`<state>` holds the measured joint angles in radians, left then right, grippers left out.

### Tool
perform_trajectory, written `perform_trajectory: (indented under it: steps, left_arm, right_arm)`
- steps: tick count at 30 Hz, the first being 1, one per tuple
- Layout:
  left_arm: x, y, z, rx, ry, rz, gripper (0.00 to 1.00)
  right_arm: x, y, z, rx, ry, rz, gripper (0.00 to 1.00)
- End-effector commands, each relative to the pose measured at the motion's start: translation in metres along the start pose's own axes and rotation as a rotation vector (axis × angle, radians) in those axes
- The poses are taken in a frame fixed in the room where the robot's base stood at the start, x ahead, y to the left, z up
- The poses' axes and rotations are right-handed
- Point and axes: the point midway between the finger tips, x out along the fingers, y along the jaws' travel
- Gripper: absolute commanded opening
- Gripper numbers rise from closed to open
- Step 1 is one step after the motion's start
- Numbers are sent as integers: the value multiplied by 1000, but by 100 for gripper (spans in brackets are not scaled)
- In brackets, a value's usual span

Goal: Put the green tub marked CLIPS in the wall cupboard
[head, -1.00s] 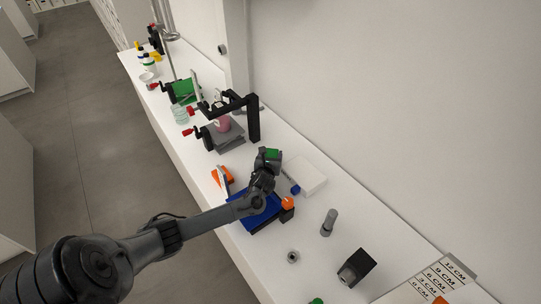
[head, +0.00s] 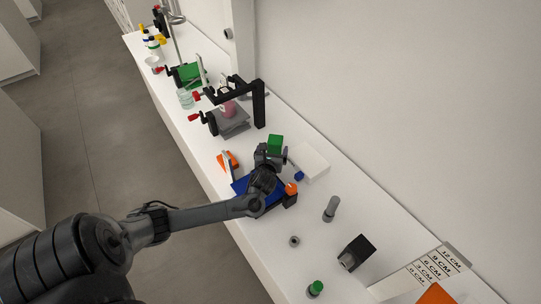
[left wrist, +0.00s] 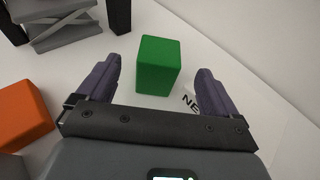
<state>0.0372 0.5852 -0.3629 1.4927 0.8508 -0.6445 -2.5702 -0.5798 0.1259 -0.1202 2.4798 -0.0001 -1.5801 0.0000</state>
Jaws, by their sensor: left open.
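A green block-shaped tub (head: 275,143) stands on the white bench in the head view, just beyond my left gripper. It also shows in the left wrist view (left wrist: 158,66), upright between and slightly ahead of the fingers; no marking can be read on it. My left gripper (head: 270,154) is open. In the left wrist view its two purple fingers (left wrist: 158,82) are apart on either side of the tub, with gaps showing on both sides. The wall cupboard is not in view. My right gripper is not in view.
A blue tray (head: 240,186) and an orange item (head: 227,161) lie near my left wrist. A grey lab jack (head: 232,122) and black frame (head: 260,103) stand behind. A white box (head: 310,163), grey bottle (head: 331,208) and green-topped jar (head: 316,288) stand nearby.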

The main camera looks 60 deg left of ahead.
Motion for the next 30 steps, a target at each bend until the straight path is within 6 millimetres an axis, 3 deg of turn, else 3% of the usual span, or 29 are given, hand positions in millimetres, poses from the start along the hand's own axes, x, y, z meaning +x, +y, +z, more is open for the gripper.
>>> perform_trajectory:
  steps: [7, 17, 30]
  left_arm:
    - [-36, 0, 1, 0, 1, -1, 94]
    - [-49, 0, 0, 0, 1, 0, 94]
    - [-48, 1, 1, 3, -2, 1, 94]
  right_arm:
    - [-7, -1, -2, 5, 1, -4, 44]
    - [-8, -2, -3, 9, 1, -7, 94]
    - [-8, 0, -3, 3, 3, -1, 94]
